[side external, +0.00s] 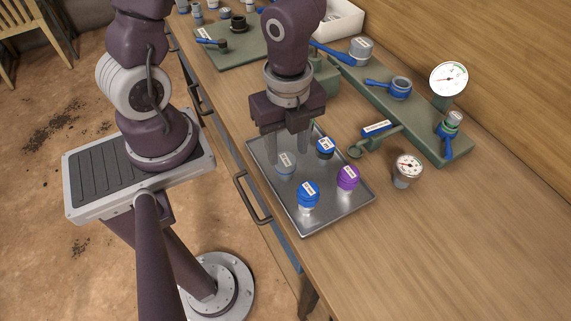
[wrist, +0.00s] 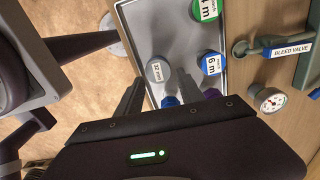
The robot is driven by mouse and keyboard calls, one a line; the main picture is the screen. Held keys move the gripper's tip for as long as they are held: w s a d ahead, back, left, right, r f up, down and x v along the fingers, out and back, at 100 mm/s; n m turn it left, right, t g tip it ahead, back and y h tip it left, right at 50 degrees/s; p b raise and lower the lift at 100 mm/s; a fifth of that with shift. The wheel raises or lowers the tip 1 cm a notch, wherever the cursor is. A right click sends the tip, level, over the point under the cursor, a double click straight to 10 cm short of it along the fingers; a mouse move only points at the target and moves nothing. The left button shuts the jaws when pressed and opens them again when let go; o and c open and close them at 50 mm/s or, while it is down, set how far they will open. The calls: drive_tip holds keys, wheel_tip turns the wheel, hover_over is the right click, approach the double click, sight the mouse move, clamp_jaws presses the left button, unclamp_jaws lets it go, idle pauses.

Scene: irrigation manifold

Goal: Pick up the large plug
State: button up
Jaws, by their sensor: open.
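Several capped plugs stand on a metal tray (side external: 322,219). A grey-blue plug (side external: 286,171) is at the tray's left; in the wrist view its round top (wrist: 159,71) reads "32 mm". A blue plug (side external: 308,194), a purple plug (side external: 347,178) and a darker blue plug (side external: 325,148) stand apart from it. A green-topped plug (wrist: 205,9) shows in the wrist view. I cannot tell for sure which is the large plug. My gripper (side external: 288,160) is open, pointing down, its fingers either side of the grey-blue plug; contact cannot be told.
A pressure gauge (side external: 408,168) stands right of the tray. A green valve part labelled "BLEED VALVE" (wrist: 291,48) is near it. Behind lies a green manifold board (side external: 425,118) with blue-handled valves and another gauge (side external: 448,78). The bench's near right is clear.

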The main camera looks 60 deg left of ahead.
sight(286, 160)
drive_tip(key=f, duration=0.6)
drive_tip(key=shift+s+a, duration=0.15)
drive_tip(key=shift+a, duration=0.05)
clamp_jaws()
drive_tip(key=shift+r, duration=0.15)
